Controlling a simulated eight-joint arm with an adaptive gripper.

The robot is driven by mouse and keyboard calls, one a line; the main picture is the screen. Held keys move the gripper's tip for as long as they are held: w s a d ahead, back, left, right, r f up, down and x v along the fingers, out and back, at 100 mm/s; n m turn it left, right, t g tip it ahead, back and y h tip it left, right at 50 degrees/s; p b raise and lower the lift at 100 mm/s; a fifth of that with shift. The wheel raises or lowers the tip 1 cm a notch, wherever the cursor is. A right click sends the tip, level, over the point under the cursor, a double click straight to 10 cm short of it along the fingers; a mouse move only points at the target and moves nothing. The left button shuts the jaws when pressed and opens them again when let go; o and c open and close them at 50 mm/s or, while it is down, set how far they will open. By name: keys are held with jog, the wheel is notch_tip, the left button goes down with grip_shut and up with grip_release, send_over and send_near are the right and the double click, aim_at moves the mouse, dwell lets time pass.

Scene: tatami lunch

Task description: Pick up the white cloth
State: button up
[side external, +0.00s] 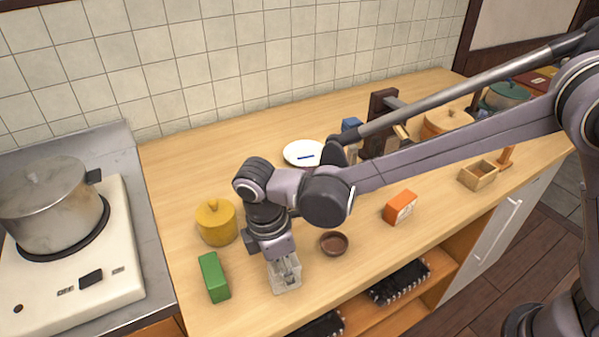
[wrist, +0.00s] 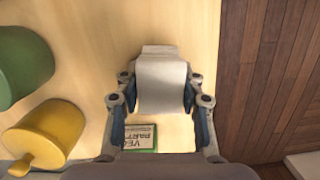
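The white cloth (wrist: 162,82) is a pale folded strip in the middle of the wrist view, lying between the fingers. In the side view it shows as a small whitish shape (side external: 286,286) on the counter under the fingertips, partly hidden by them. My gripper (side external: 285,270) points down at the cloth near the counter's front. In the wrist view, my gripper (wrist: 160,92) has its fingers wide apart, one along each side of the cloth. I cannot tell whether the fingers touch it.
A green box (side external: 213,277) and a yellow pot (side external: 215,222) stand to the left of my gripper. A brown bowl (side external: 334,243) and an orange box (side external: 399,207) are to its right. A round green thing (wrist: 22,62) shows in the wrist view. The counter's front edge is close.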

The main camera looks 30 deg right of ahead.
jog(key=shift+c, duration=1.3)
